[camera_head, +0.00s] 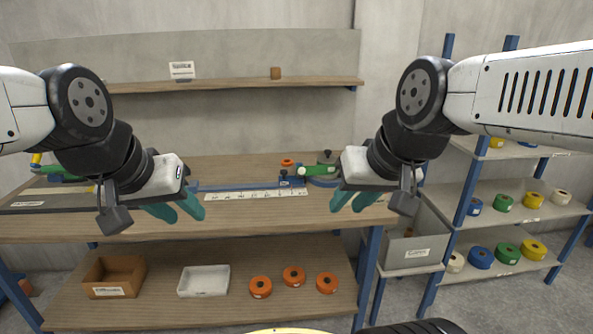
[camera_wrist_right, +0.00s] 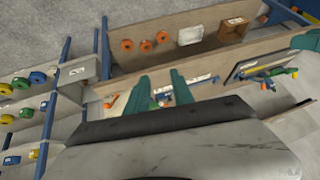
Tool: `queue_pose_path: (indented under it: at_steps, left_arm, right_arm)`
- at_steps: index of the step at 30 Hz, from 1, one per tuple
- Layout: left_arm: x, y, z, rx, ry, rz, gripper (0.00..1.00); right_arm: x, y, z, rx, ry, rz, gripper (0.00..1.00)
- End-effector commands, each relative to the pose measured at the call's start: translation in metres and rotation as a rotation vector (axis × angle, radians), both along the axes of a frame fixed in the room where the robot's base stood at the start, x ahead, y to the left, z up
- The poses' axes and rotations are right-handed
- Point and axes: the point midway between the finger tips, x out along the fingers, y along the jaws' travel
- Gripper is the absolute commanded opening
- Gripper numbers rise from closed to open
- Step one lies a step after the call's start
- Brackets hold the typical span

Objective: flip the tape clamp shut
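In the head view, a small blue and green fixture stands at the right end of the white ruler strip (camera_head: 255,194) on the workbench. Its green lever (camera_head: 318,170) lies roughly level beside my right gripper; I take this for the tape clamp, but it is too small to tell whether it is open or shut. My right gripper (camera_head: 356,202) hangs empty in front and to the right of it, teal fingers apart. The right wrist view shows these open fingers (camera_wrist_right: 160,90) with part of the fixture visible between them. My left gripper (camera_head: 180,211) is open and empty over the bench's front left.
The workbench (camera_head: 110,222) has a second fixture with yellow and green parts (camera_head: 52,170) at far left. Below are a brown box (camera_head: 113,275), a white tray (camera_head: 204,280) and orange rolls (camera_head: 293,276). A shelf rack (camera_head: 540,211) with coloured rolls stands right.

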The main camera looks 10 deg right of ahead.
Motion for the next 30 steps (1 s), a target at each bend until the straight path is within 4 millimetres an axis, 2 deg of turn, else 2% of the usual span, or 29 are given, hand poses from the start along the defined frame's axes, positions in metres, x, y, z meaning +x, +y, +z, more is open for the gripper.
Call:
queue_pose_path:
  at_steps: [1, 3, 4, 8, 17, 24, 30]
  left_arm:
    - [0.0, 0.0, 0.0, 0.0, 0.0, 0.0, 0.36]
    - [0.0, 0.0, 0.0, 0.0, 0.0, 0.0, 0.36]
    - [0.0, 0.0, 0.0, 0.0, 0.0, 0.0, 0.36]
    - [0.0, 0.0, 0.0, 0.0, 0.0, 0.0, 0.36]
    - [0.0, 0.0, 0.0, 0.0, 0.0, 0.0, 0.36]
    - [0.0, 0.0, 0.0, 0.0, 0.0, 0.0, 0.36]
    - [0.0, 0.0, 0.0, 0.0, 0.0, 0.0, 0.36]
  right_arm:
    - [0.002, 0.0, 0.0, 0.003, 0.001, -0.006, 0.17]
    - [0.008, 0.001, 0.0, 0.016, 0.002, -0.033, 0.03]
    - [0.012, 0.002, 0.0, 0.026, 0.003, -0.052, 0.0]
    - [0.045, 0.009, -0.004, 0.099, 0.008, -0.187, 0.0]
    - [0.156, 0.028, -0.032, 0.447, 0.023, -0.657, 0.0]
    - [0.235, 0.035, -0.073, 0.811, 0.066, -1.039, 0.0]
    - [0.292, 0.031, -0.112, 1.165, 0.125, -1.37, 0.0]
